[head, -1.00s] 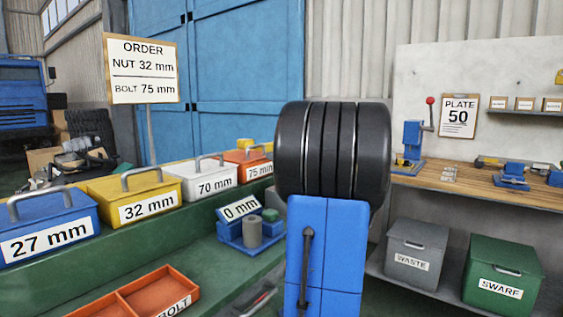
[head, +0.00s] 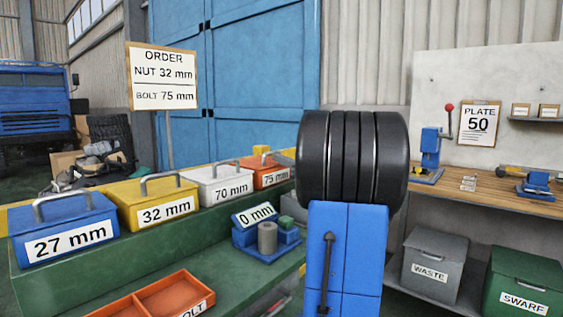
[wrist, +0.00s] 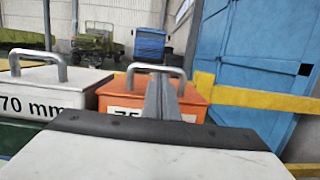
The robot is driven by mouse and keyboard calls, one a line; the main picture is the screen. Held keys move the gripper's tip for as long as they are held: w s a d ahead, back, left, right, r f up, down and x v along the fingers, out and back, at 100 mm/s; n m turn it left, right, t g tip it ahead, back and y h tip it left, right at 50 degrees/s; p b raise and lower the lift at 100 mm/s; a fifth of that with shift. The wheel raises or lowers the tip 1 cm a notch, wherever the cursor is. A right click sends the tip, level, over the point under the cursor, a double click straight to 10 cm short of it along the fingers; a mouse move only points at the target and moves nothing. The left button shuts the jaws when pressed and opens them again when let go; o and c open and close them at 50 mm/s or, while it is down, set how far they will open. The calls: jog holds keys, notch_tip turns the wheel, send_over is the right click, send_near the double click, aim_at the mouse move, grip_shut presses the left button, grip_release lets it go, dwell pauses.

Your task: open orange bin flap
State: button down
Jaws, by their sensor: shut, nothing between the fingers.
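The orange bin (head: 270,177), labelled 75 mm, is the last in the row of lidded bins in the head view. Its lid looks shut, with a grey handle on top. In the wrist view the orange bin (wrist: 116,97) is straight ahead, and its handle (wrist: 152,68) arches over the lid. My gripper (wrist: 162,92) is shut and empty, its grey fingers in front of the bin and overlapping the handle in the picture. I cannot tell whether they touch it. In the head view my arm's dark cylinder and blue link stand right of the bin, and the fingers are not clear.
The white 70 mm bin (head: 217,188) stands beside the orange one, then the yellow 32 mm bin (head: 150,203) and blue 27 mm bin (head: 65,226). A blue fixture (head: 262,240) and an orange tray (head: 160,296) lie on the lower green bench. A yellow rail (wrist: 265,100) runs behind.

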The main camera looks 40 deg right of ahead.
jog(key=shift+w+r, duration=0.1)
jog(key=shift+r, duration=0.35)
